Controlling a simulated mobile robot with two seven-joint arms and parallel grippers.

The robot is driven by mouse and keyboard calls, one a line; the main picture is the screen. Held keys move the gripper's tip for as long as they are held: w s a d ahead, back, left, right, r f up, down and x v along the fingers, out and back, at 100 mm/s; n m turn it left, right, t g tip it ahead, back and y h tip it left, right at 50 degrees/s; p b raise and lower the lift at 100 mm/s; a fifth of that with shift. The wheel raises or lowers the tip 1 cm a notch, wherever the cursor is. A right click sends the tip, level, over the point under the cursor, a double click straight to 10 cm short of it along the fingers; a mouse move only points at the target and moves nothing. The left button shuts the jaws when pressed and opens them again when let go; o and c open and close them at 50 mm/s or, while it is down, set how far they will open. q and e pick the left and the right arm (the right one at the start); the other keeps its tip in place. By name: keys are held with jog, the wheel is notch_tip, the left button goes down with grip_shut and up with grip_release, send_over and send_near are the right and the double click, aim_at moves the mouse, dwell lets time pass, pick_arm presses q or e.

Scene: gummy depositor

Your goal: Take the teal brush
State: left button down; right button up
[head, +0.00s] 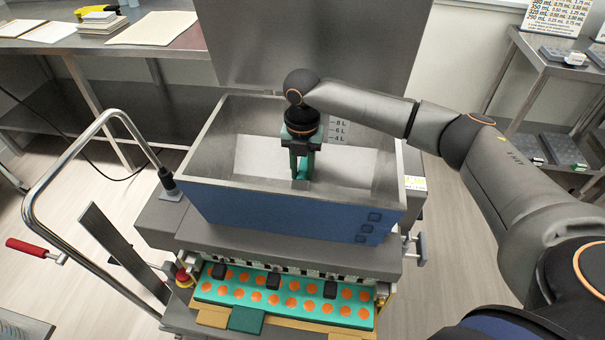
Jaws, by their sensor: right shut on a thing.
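My right gripper (302,155) reaches straight down into the open hopper (205,165), in its middle. It is shut on the teal brush (311,163), which shows as a teal piece at and just below the jaws. The brush's lower end is close to the hopper's inside floor; I cannot tell if it touches. The jaws and the wrist hide part of the brush. My left gripper is not in view.
The hopper's walls surround the gripper. Below its blue front lies a teal mould tray (235,292) with orange rounds. A bent metal handle (62,160) and a red-handled lever (27,247) stand left. Steel tables (60,45) stand behind.

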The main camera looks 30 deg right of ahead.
aim_at(302, 172)
grip_shut()
jog(key=shift+r, duration=0.1)
notch_tip(302, 172, up, 10)
dwell(0.5)
jog(key=shift+o, duration=0.6)
grip_release()
grip_shut()
dwell(0.3)
